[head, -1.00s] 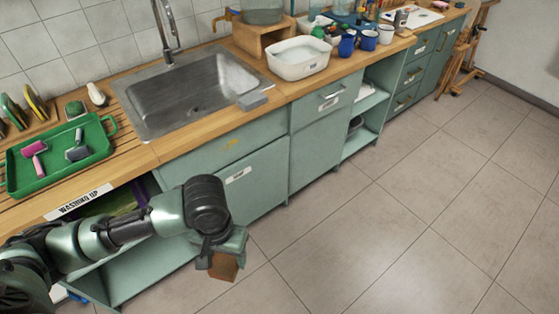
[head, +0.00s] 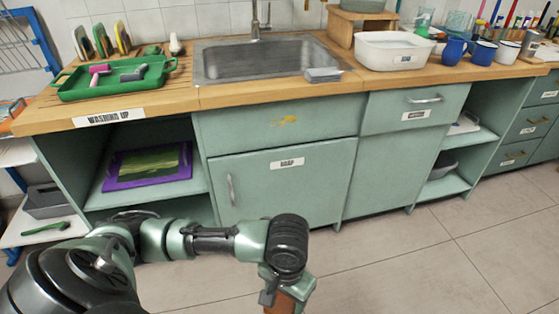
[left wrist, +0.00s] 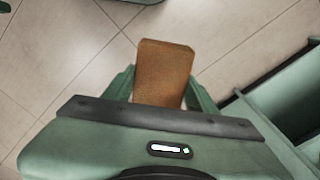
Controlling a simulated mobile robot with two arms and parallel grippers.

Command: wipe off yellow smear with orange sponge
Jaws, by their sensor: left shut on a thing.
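The yellow smear (head: 284,120) is on the green front panel below the sink, above the cabinet door labelled SOAP. My left gripper (head: 287,298) is low in front of that cabinet, below and apart from the smear. It is shut on the orange sponge (head: 280,303), which shows only partly at the bottom of the head view. In the left wrist view the sponge (left wrist: 163,72) is a brown-orange block between the two green fingers, over floor tiles. My right gripper is not in view.
The metal sink (head: 262,62) is set in the wooden counter, with a grey block (head: 323,75) at its front edge. A green tray (head: 113,82) with rollers stands left. An open shelf holds a purple-framed screen (head: 148,166). The floor (head: 400,262) at right is clear.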

